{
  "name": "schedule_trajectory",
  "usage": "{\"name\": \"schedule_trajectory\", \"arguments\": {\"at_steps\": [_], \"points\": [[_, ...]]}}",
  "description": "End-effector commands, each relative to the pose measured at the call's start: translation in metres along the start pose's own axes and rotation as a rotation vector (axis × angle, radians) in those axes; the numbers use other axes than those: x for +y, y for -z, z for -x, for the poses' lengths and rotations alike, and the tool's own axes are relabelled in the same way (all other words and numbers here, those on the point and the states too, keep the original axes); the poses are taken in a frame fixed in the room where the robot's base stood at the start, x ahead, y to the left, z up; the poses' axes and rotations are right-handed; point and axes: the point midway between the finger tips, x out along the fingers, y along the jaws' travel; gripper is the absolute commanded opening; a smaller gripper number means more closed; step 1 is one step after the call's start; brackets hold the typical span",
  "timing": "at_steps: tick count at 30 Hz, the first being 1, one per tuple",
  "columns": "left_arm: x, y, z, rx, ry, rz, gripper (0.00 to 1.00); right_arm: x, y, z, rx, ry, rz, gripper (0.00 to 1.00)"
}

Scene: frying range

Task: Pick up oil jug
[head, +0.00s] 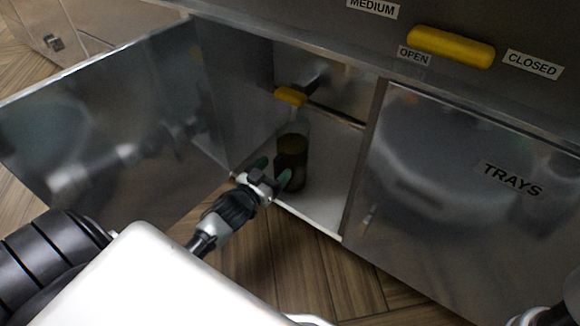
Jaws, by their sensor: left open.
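The oil jug (292,150) stands upright on the white floor of the open cabinet, a clear container with dark liquid in its lower part. My left gripper (271,172) is open at the cabinet's front edge, just in front of the jug's lower left side. Its green fingertips point toward the jug, and one overlaps the jug in the picture. I cannot tell whether it touches. At the bottom right corner a small piece of an arm shows, but no right gripper fingers can be made out.
The cabinet door (110,130) is swung open to the left. A yellow handle (291,97) sits above the jug inside the cabinet. The closed TRAYS door (470,215) is on the right. A yellow lever (451,47) is above, between OPEN and CLOSED labels. Wooden floor (300,270) lies below.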

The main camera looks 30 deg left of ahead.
Motion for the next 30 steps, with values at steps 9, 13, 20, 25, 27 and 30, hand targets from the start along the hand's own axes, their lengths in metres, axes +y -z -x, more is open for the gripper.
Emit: {"name": "schedule_trajectory", "arguments": {"at_steps": [9, 13, 20, 25, 27, 30], "points": [[0.0, -0.001, -0.025, -0.002, -0.001, 0.001, 0.68, -0.004, 0.013, -0.004, 0.041, 0.016, 0.006, 0.43], [0.0, 0.0, -0.024, -0.002, -0.001, 0.001, 0.68, -0.004, 0.013, -0.004, 0.04, 0.016, 0.005, 0.43], [0.0, 0.0, -0.024, -0.002, -0.001, 0.001, 0.36, -0.004, 0.013, -0.004, 0.04, 0.016, 0.005, 0.43], [0.0, -0.001, -0.024, -0.002, -0.001, 0.001, 0.1, -0.004, 0.013, -0.004, 0.041, 0.016, 0.005, 0.43], [0.0, -0.001, -0.024, -0.002, -0.001, 0.001, 0.0, -0.004, 0.013, -0.004, 0.041, 0.016, 0.005, 0.43], [0.0, -0.001, -0.024, -0.002, -0.001, 0.001, 0.0, -0.004, 0.013, -0.004, 0.041, 0.016, 0.005, 0.43]]}}
